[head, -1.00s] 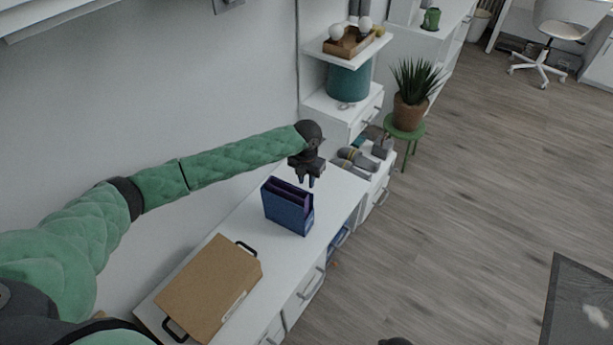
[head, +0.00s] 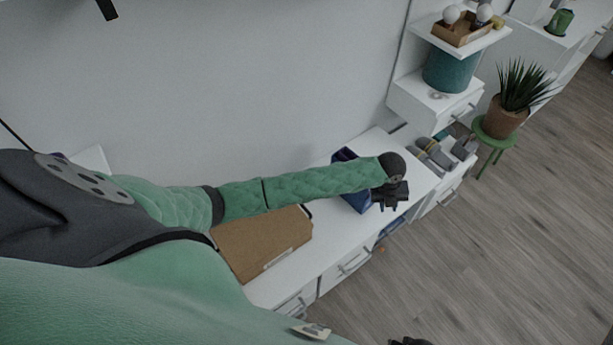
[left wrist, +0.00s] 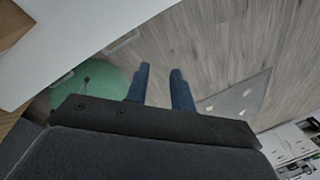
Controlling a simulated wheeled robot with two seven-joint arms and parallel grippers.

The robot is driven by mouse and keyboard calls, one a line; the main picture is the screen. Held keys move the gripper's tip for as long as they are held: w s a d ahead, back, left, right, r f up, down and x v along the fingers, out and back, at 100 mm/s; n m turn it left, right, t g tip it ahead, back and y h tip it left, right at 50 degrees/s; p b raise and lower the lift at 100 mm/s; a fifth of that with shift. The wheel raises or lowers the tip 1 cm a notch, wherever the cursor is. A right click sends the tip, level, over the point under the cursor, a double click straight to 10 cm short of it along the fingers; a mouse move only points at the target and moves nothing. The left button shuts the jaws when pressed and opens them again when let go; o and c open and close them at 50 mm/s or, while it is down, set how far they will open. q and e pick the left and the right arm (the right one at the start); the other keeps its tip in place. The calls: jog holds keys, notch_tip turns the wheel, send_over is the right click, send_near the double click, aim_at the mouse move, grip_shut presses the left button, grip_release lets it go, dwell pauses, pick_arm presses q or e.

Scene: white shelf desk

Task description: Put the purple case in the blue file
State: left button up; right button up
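The blue file (head: 357,203) stands on the white desk (head: 340,236), partly hidden behind my left forearm. The purple case cannot be made out now; the arm covers most of the file's opening. In the earlier head view it stands inside the file. My left gripper (head: 388,208) is just right of the file, pointing down. In the left wrist view its two fingers (left wrist: 160,85) are apart with nothing between them, and floor shows beyond. A dark shape at the bottom edge of the head view may be my right gripper (head: 409,341); its fingers do not show.
A brown board or box (head: 262,243) lies on the desk left of the file. Grey items (head: 433,153) sit at the desk's far end, below a drawer unit with a teal container (head: 449,70). A potted plant (head: 514,98) stands on a green stool. Floor at right is clear.

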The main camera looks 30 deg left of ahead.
pick_arm(q)
jog(key=s+d+f+n+t+h, duration=0.1)
jog(key=s+f+n, duration=0.8)
jog(key=s+n, duration=0.5)
jog(key=s+a+f+n, duration=0.3)
jog(key=s+n, duration=0.1)
jog(key=s, duration=0.2)
jog(key=s+a+f+n+y, duration=0.1)
jog(key=s+a+f+n, duration=0.2)
jog(key=s, duration=0.4)
jog(key=s+a+f+n+y, duration=0.1)
jog(key=s+a+f+n, duration=0.1)
jog(key=s+a+n, duration=0.2)
jog(key=s+n, duration=0.3)
jog(key=shift+a+f, duration=0.4)
